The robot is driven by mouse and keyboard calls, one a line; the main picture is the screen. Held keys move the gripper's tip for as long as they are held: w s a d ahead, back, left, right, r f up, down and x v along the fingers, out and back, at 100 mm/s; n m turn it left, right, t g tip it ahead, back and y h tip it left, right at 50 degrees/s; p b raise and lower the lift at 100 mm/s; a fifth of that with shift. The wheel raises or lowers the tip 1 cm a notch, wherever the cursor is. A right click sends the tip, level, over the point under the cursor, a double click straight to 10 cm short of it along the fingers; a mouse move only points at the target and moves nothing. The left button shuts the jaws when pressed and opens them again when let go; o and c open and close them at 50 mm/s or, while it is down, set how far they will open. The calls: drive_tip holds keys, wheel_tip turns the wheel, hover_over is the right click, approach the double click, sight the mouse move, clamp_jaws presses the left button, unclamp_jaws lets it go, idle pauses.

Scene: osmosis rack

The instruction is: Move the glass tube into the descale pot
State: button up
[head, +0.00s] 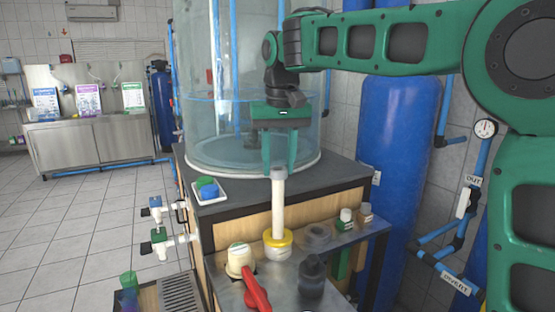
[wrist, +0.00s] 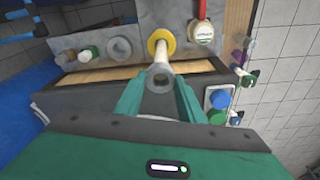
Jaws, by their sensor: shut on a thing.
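A pale, upright tube (head: 278,207) with a grey collar at its top fits the glass tube. My gripper (head: 280,168) is shut on its upper end. In the wrist view the tube (wrist: 161,58) runs away from between the fingers (wrist: 159,95), its open end facing the camera. Its lower end meets a white pot with a yellow rim (head: 278,246); the rim shows around the tube in the wrist view (wrist: 161,36). I cannot tell how deep the tube sits in it. No label on this pot is readable, so I cannot confirm it as the descale pot.
A large clear tank (head: 240,130) stands behind; a blue cylinder (head: 396,150) is at right.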

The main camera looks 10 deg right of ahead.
sight(278, 194)
drive_tip(key=shift+f, duration=3.05)
drive_tip(key=shift+f, duration=3.85)
drive_tip(key=shift+f, duration=1.3)
drive_tip(key=o, duration=1.3)
drive_tip(key=shift+r, duration=0.1)
drive_tip(key=shift+r, duration=3.85)
